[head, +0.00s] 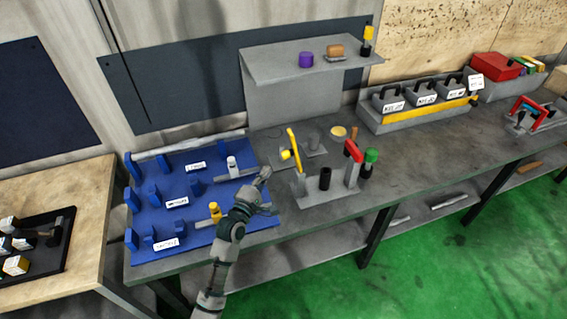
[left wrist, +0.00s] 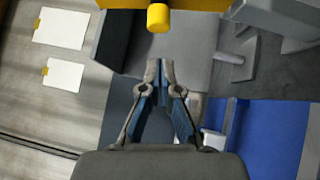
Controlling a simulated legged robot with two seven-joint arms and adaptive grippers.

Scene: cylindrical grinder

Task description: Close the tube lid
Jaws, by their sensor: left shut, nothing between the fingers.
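My left gripper (head: 264,174) is shut and empty, over the right edge of the blue rack. In the left wrist view its fingertips (left wrist: 160,68) are together. A yellow upright lever (head: 295,146) with a yellow knob (head: 286,155) stands on a grey plate to the gripper's upper right. The knob shows beyond the fingertips in the left wrist view (left wrist: 158,18), apart from them. A black upright tube (head: 325,178) stands on a grey stand to the right, beside a red-topped handle (head: 353,151). I cannot tell which part is the tube lid. My right gripper is out of view.
A green-topped black piece (head: 370,160) stands right of the red handle. A grey shelf (head: 280,66) rises behind. The grey bench (head: 430,150) has free room at right.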

